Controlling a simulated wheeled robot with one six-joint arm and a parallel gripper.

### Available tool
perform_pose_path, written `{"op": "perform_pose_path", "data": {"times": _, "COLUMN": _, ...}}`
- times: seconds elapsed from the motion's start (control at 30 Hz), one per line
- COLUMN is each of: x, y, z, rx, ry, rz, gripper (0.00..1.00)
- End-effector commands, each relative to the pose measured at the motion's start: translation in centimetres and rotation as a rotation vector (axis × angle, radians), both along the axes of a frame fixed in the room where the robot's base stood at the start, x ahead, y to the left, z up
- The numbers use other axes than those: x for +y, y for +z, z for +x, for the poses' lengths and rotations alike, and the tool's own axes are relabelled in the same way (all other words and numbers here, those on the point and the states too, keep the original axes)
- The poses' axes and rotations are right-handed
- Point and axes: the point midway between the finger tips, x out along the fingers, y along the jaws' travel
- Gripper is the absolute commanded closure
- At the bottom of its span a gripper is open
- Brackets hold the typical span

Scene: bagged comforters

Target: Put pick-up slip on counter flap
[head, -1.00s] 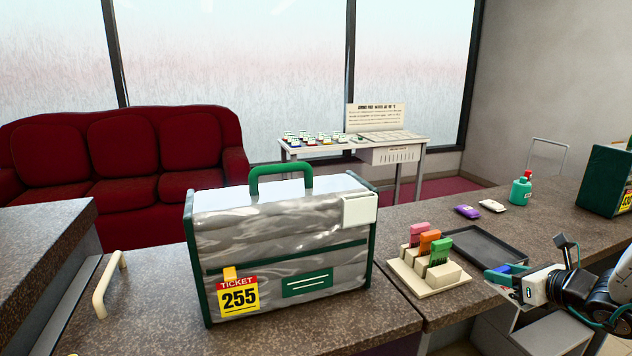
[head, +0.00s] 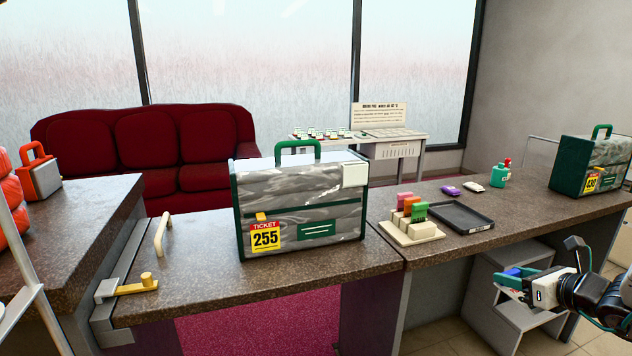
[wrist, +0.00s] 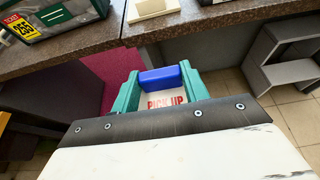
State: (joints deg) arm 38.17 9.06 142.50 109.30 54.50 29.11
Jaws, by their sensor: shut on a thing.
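The counter flap (head: 200,290) is the speckled brown section with a cream handle (head: 162,236) and a yellow latch (head: 138,285) at its left end. A bagged grey comforter (head: 300,208) with green trim and ticket 255 stands upright on it. My gripper (head: 510,277) is at the lower right, in front of the counter and apart from it. It is shut on the pick-up slip, whose white face with red "PICK UP" lettering (wrist: 166,101) and blue block (wrist: 165,78) show between the green fingers in the wrist view. The slip's underside is hidden.
Right of the flap, the fixed counter holds a cream rack of coloured tags (head: 412,232), a black tray (head: 462,217), a green bottle (head: 500,174) and another bagged comforter (head: 590,165). A grey step unit (head: 500,310) stands below. The flap's front left is clear.

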Motion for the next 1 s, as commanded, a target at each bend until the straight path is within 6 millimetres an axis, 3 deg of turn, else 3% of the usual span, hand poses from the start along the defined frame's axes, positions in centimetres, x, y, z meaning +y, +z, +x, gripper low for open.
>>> {"op": "perform_pose_path", "data": {"times": 0.27, "x": -2.2, "y": 0.5, "z": 1.7, "rx": 0.000, "ry": -0.090, "rz": -0.002, "gripper": 0.77}}
{"op": "perform_pose_path", "data": {"times": 0.53, "x": -1.2, "y": 0.3, "z": 5.5, "rx": 0.000, "ry": -0.147, "rz": 0.001, "gripper": 0.77}}
{"op": "perform_pose_path", "data": {"times": 0.77, "x": 2.2, "y": -0.6, "z": 9.2, "rx": 0.002, "ry": -0.153, "rz": 0.001, "gripper": 0.77}}
{"op": "perform_pose_path", "data": {"times": 1.0, "x": 9.7, "y": -2.4, "z": 13.0, "rx": 0.004, "ry": -0.106, "rz": 0.002, "gripper": 0.77}}
